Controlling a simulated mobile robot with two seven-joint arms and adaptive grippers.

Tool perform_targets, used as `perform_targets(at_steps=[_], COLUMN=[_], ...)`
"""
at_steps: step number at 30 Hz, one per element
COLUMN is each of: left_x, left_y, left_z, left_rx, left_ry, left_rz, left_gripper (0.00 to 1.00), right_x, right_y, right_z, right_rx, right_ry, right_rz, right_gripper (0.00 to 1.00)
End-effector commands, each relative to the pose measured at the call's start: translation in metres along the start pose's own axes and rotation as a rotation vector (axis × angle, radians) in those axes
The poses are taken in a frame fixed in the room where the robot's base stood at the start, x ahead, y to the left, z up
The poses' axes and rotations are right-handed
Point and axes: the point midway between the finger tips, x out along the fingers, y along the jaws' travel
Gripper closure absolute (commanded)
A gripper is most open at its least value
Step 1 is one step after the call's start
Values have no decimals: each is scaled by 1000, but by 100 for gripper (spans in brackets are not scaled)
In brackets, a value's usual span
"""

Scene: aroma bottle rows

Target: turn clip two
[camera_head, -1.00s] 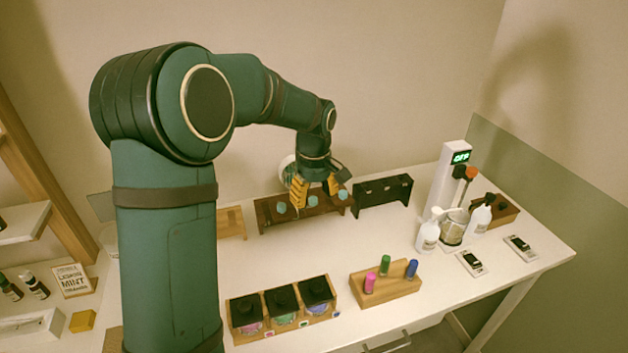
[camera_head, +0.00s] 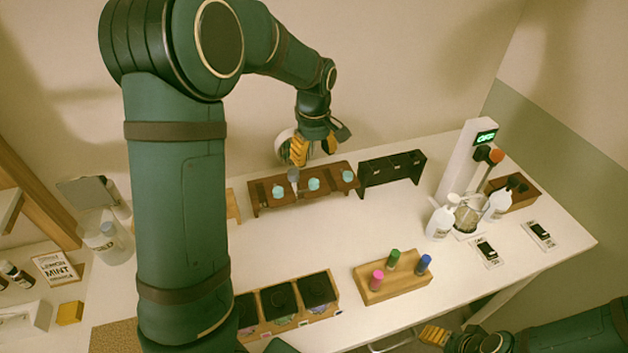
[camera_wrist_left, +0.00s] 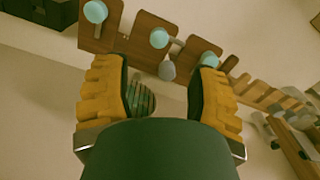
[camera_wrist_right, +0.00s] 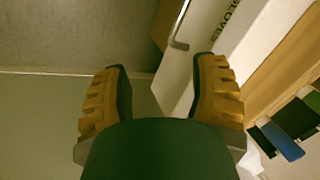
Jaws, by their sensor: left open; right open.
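A dark brown wooden rack (camera_head: 265,204) stands at the back of the table with three round teal-topped clips, left (camera_head: 278,191), middle (camera_head: 314,184) and right (camera_head: 348,176). A grey piece (camera_head: 293,176) stands between the left and middle ones. The left wrist view shows the teal tops (camera_wrist_left: 159,38) on pale stems, and the grey piece (camera_wrist_left: 167,70) between my fingertips, apart from them. My left gripper (camera_head: 315,148) is open and empty above and behind the rack. My right gripper (camera_head: 434,334) is open at the front right; its wrist view (camera_wrist_right: 160,85) shows empty jaws.
A black rack (camera_head: 392,172) stands right of the brown rack. A wooden block (camera_head: 394,286) holds pink, green and blue pieces. A box of black-topped jars (camera_head: 283,303) is at the front. A white stand (camera_head: 463,157), bottles and a glass vessel crowd the right. The table's middle is clear.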

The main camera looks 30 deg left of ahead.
Motion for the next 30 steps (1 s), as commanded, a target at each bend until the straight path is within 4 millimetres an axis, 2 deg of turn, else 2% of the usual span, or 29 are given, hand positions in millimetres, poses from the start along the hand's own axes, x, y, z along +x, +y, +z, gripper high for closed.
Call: perform_targets(at_steps=[1, 9, 15, 21, 29, 30], left_x=[12, 64, 89, 98, 99, 99], left_y=[-1, -1, 0, 0, 0, 0], left_z=[0, 0, 0, 0, 0, 0], left_rx=[-1, 0, 0, -1, -1, 0], left_ry=[-2, -1, 0, 0, 0, 0], left_rz=[-4, -4, -1, 0, 0, 0], left_gripper=[42, 42, 42, 42, 39, 53], right_x=[1, 5, 6, 6, 6, 6], right_y=[0, 1, 2, 2, 2, 2], right_z=[0, 0, 0, 0, 0, 0], right_rx=[0, -1, -1, -1, -1, -1], right_ry=[0, 0, 0, 0, 0, 0], right_rz=[0, 1, 1, 1, 1, 1], right_gripper=[41, 41, 41, 41, 41, 41])
